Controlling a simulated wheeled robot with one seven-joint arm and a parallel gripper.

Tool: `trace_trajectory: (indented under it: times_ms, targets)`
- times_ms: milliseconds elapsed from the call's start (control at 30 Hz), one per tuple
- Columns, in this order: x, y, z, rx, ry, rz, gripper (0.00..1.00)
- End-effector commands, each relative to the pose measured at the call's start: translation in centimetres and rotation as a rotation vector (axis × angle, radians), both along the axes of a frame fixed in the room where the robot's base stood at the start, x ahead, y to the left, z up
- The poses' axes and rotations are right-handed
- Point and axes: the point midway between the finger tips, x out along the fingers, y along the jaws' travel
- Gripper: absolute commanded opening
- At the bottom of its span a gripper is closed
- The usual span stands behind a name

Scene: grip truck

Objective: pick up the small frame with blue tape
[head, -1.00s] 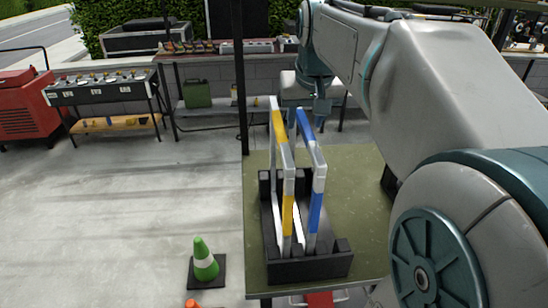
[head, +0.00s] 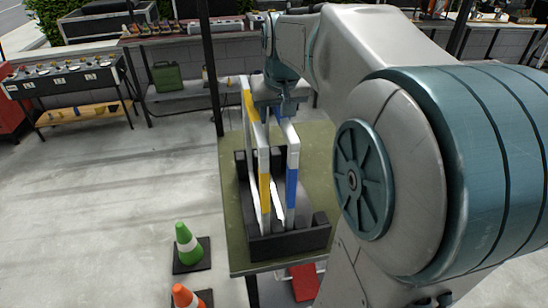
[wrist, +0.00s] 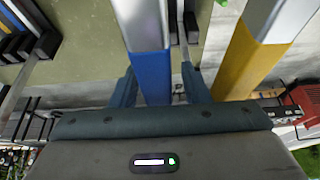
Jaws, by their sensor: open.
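The small frame with blue tape (head: 292,188) stands upright in a black rack (head: 290,243) on the green table, to the right of a frame with yellow tape (head: 264,190). In the wrist view the blue-taped bar (wrist: 151,72) lies between the two fingers of my gripper (wrist: 160,85). The fingers are open, one on each side of it, with a gap visible on the right. The yellow-taped bar (wrist: 238,62) is outside the right finger. In the head view my gripper (head: 277,105) is at the far top end of the frames, and its fingertips are partly hidden.
The green table (head: 318,150) has bare surface right of the rack. A dark post (head: 211,70) rises at its far left corner. A green cone (head: 187,246) and an orange cone (head: 186,296) stand on the floor to the left.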

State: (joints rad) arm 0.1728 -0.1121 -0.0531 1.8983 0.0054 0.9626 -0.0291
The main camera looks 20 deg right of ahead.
Motion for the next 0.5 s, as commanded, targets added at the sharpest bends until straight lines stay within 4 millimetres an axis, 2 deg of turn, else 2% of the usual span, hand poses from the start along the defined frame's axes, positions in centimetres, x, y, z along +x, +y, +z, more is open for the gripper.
trace_trajectory:
  times_ms: [500]
  targets:
    - [-0.02,-0.01,-0.46,0.0,0.0,0.0,0.42]
